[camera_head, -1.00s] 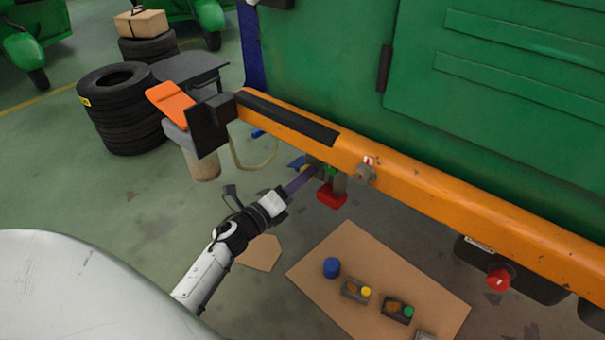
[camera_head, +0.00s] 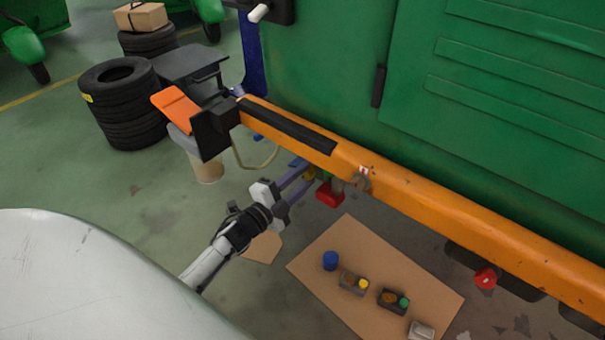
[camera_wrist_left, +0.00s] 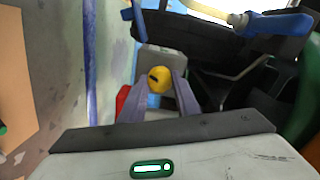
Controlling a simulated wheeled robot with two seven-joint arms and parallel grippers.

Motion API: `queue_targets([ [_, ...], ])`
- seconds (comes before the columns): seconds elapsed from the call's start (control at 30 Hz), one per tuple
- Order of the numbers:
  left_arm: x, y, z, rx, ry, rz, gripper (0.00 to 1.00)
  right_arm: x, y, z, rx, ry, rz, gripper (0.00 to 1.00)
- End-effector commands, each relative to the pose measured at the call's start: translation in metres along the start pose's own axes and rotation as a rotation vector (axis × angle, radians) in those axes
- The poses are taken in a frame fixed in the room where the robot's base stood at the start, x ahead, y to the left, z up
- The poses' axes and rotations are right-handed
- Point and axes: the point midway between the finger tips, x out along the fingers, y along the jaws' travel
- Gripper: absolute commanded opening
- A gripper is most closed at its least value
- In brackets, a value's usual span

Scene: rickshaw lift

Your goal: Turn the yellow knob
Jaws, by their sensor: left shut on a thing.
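The yellow knob (camera_wrist_left: 158,79) is round with a dark mark on its face and sits on a grey block under the orange beam. In the left wrist view it lies between the two purple-grey fingers of my left gripper (camera_wrist_left: 159,84). In the head view my left gripper (camera_head: 308,174) reaches under the beam from the left, shut on the knob (camera_head: 309,174), which is mostly hidden by the fingers and beam. My right gripper is out of view.
The orange beam (camera_head: 430,215) runs along the green vehicle (camera_head: 340,70), close above my gripper. A red part (camera_head: 329,194) is just right of the fingers. A cardboard sheet (camera_head: 330,295) with small switch boxes lies on the floor. Stacked tyres (camera_head: 125,115) stand at the left.

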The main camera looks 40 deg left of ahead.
Motion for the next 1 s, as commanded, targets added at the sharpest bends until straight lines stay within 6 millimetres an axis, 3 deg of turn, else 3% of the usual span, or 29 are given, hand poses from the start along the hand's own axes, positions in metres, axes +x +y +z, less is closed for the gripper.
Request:
queue_targets([
  [0.2,-0.0003,-0.0020,0.0009,-0.181,-0.002,0.001,0.07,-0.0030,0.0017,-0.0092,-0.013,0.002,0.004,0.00],
  [0.5,-0.0001,-0.0015,0.0014,-0.355,-0.003,0.001,0.07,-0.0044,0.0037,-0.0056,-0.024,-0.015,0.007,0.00],
  [1.0,0.0000,-0.0012,0.0016,-0.429,-0.002,-0.001,0.07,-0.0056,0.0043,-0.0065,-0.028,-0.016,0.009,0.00],
])
